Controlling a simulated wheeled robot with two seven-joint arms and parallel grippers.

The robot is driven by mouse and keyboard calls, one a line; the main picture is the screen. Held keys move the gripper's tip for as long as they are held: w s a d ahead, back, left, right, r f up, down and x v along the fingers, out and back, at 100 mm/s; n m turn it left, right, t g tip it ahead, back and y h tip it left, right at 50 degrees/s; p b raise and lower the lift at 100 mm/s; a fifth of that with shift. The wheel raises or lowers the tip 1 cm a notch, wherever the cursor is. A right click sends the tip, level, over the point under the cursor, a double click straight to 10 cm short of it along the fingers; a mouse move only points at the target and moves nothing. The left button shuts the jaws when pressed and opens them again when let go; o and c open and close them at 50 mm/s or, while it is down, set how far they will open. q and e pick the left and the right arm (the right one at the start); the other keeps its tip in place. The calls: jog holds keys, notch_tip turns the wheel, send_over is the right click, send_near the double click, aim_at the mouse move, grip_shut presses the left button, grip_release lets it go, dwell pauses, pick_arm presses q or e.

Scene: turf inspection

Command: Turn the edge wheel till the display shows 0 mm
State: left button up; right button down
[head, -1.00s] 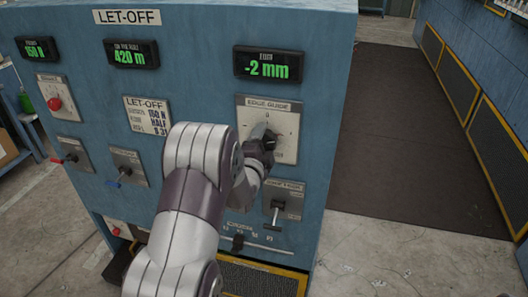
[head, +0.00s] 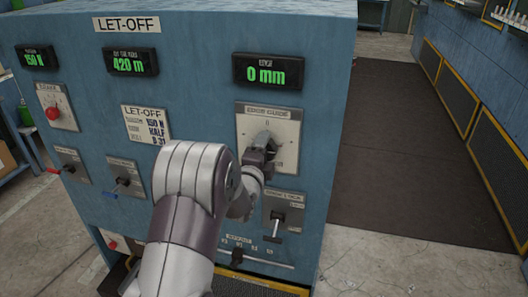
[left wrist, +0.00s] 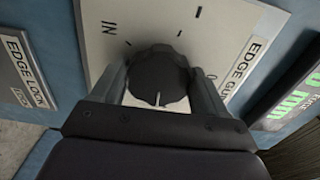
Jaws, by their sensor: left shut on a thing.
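The edge display (head: 268,71) at the upper right of the blue panel reads 0 mm in green. Below it is the pale edge guide plate (head: 286,122) with the edge wheel. In the left wrist view the wheel is a black ribbed knob (left wrist: 158,75) with a pale pointer line. My left gripper (head: 264,146) is at the plate, its fingers on both sides of the knob and shut on it. It hides most of the wheel in the head view. In the left wrist view the display (left wrist: 295,100) is partly cut off. My right gripper is in neither view.
The edge lock lever (head: 277,226) is just below the plate, close to my left wrist. A slider (head: 237,255) is lower down. Levers and a red button (head: 53,109) are at the left. Dark matting (head: 400,150) lies right of the cabinet.

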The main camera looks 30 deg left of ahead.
pick_arm(q)
jog(key=o, duration=0.9)
jog(key=shift+s+f, duration=0.1)
jog(key=shift+f, duration=0.3)
jog(key=shift+o, duration=0.5)
jog(key=shift+a+r, duration=0.1)
jog(key=shift+r, duration=0.15)
jog(key=shift+s, duration=0.1)
jog(key=b+v, duration=0.2)
jog(key=v, duration=1)
jog(key=shift+s+b, duration=0.3)
